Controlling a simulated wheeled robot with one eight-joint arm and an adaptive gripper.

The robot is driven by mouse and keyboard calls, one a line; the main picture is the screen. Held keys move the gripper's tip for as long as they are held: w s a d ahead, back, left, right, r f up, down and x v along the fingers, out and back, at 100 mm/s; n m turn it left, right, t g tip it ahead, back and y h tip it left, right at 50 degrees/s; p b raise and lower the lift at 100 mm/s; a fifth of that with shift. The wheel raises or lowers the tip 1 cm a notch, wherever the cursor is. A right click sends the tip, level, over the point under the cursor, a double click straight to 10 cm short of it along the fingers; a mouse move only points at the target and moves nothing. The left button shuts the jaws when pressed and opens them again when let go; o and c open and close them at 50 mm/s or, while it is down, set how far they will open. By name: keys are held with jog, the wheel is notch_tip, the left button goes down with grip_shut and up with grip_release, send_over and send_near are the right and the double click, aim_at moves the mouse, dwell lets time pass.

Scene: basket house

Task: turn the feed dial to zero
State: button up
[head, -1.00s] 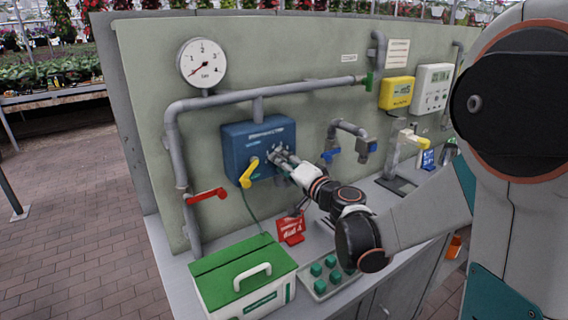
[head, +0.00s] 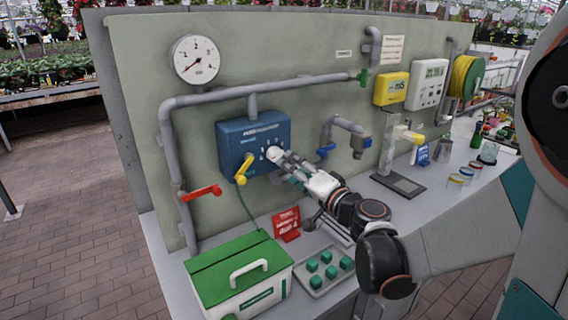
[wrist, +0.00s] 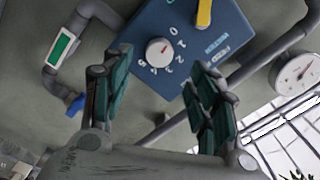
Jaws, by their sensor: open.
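The feed dial is a round white knob (wrist: 160,52) with a red mark, on a blue box (head: 252,135) fixed to the panel. In the wrist view, printed numbers 0 to 5 ring it. The red mark points up and right, toward the 0 and 1 side; I cannot tell exactly which number. My gripper (wrist: 160,62) is open and empty. Its dark green-padded fingers stand apart on either side of the dial in the picture, with the knob beyond the tips. In the head view, my gripper (head: 286,167) is close in front of the dial (head: 272,154).
A yellow lever (head: 243,170) sits on the box left of the dial. A red valve handle (head: 202,193) and a blue one (head: 326,151) flank the box. Below are a green-lidded case (head: 240,270), a red sign (head: 287,225) and a tray of green cubes (head: 325,272).

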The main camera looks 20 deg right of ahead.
jog(key=shift+v, duration=2.3)
